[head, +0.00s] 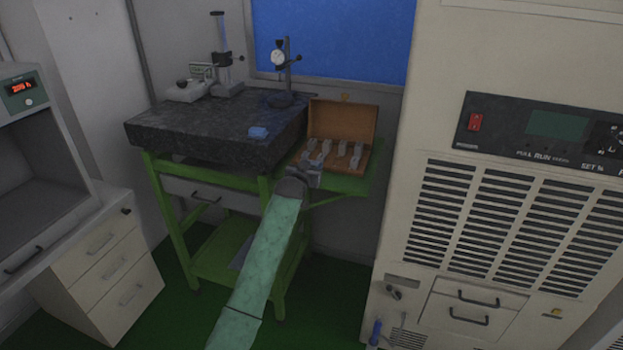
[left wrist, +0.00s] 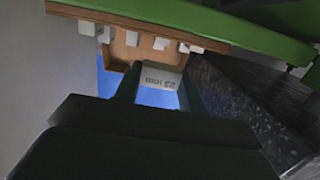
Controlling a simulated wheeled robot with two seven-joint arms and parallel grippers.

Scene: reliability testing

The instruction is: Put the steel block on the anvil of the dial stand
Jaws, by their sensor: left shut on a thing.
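My left gripper (head: 306,176) is at the front of the open wooden case, on the green side shelf right of the granite plate. In the left wrist view its fingers (left wrist: 160,92) are shut on a light grey steel block (left wrist: 160,80) with dark markings on its face. In the head view the gripper largely hides this block. The dial stand (head: 287,65) stands at the back right of the granite plate, with a round white dial on a dark post above a dark base. I cannot make out its anvil clearly. My right gripper is not in view.
The open wooden case (head: 343,119) holds several grey blocks. A blue item (head: 258,132) lies on the front right of the granite plate (head: 180,130). A taller gauge stand (head: 222,55) is at the back. A large beige cabinet (head: 480,180) stands close on the right.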

